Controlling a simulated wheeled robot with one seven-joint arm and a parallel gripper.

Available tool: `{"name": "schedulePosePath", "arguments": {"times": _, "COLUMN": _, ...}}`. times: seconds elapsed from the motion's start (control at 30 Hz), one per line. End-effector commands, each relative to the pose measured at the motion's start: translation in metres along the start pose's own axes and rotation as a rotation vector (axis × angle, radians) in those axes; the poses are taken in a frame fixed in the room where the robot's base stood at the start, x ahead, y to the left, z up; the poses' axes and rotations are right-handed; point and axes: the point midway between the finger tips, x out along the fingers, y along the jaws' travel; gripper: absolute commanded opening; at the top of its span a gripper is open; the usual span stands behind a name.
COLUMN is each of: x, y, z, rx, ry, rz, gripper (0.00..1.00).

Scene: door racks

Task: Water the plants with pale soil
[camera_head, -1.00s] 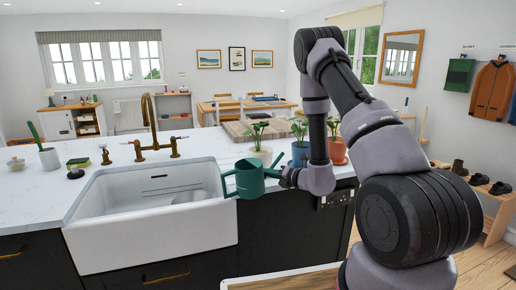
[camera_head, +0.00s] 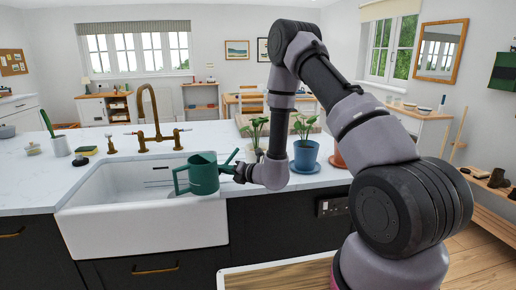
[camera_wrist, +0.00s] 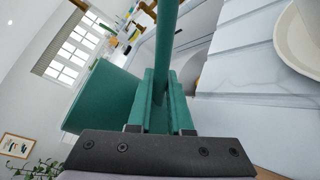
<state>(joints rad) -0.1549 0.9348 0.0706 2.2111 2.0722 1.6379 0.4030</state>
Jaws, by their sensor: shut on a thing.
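My gripper (camera_head: 238,172) is shut on the green watering can (camera_head: 203,178) and holds it roughly upright above the right part of the white sink's front (camera_head: 140,235). The wrist view shows the can (camera_wrist: 95,95) close up, with a green part between my fingers (camera_wrist: 160,100). A plant (camera_head: 256,128) stands on the counter, its pale pot (camera_head: 251,154) partly hidden by my arm. Right of it is a plant in a blue pot (camera_head: 306,157). A terracotta pot (camera_head: 338,160) is mostly hidden behind my arm. The soil colours cannot be told.
A brass tap (camera_head: 156,133) rises behind the sink. A cup with a green brush (camera_head: 60,146) and a sponge (camera_head: 87,150) stand left on the counter. A wooden board (camera_head: 240,122) lies behind the plants. A wood-edged surface (camera_head: 285,268) is low in front.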

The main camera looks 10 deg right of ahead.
Motion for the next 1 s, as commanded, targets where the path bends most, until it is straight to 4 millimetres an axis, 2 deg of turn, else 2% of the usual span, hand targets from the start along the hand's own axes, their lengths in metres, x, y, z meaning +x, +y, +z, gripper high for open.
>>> {"name": "schedulePosePath", "arguments": {"times": 0.27, "x": -0.002, "y": 0.003, "z": 0.007, "rx": 0.067, "ry": -0.004, "rz": 0.022, "gripper": 0.00}}
{"name": "schedulePosePath", "arguments": {"times": 0.7, "x": -0.008, "y": 0.011, "z": 0.027, "rx": 0.276, "ry": -0.005, "rz": 0.085, "gripper": 0.00}}
{"name": "schedulePosePath", "arguments": {"times": 1.0, "x": -0.009, "y": 0.012, "z": 0.029, "rx": 0.300, "ry": -0.004, "rz": 0.093, "gripper": 0.00}}
